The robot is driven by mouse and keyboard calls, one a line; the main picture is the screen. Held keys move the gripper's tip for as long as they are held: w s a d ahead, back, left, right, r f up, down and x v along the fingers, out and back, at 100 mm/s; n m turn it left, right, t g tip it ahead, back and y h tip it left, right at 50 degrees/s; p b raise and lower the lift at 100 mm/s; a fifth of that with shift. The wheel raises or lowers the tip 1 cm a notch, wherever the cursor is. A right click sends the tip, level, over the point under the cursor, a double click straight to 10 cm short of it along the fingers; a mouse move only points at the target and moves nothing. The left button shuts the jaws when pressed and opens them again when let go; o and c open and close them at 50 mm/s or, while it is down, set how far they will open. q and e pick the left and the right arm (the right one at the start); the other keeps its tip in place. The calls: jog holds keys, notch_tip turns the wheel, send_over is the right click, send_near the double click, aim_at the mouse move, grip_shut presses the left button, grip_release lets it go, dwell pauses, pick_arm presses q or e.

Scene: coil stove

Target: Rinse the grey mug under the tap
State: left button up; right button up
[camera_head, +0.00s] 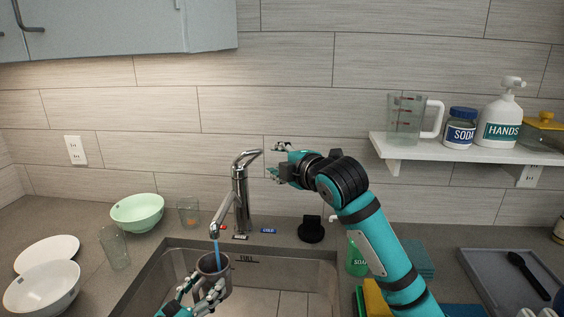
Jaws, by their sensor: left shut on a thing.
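The grey mug (209,263) is in the sink basin (312,256), under the spout of the chrome tap (240,195). A blue stream of water runs from the spout down to the mug. My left gripper (205,288) is shut on the mug from the near side and hides its lower part. The tap's lever (247,154) on top is raised. My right gripper (276,160) is just right of the lever, with its fingers apart and nothing between them. It appears not to touch the lever.
A green bowl (137,211), white dishes and glasses stand left of the sink. A black round item (311,231), a green soap bottle (356,260) and a grey tray (490,276) are to the right. A shelf (460,151) holds a jug and bottles.

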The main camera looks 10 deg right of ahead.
jog(key=shift+v, duration=0.8)
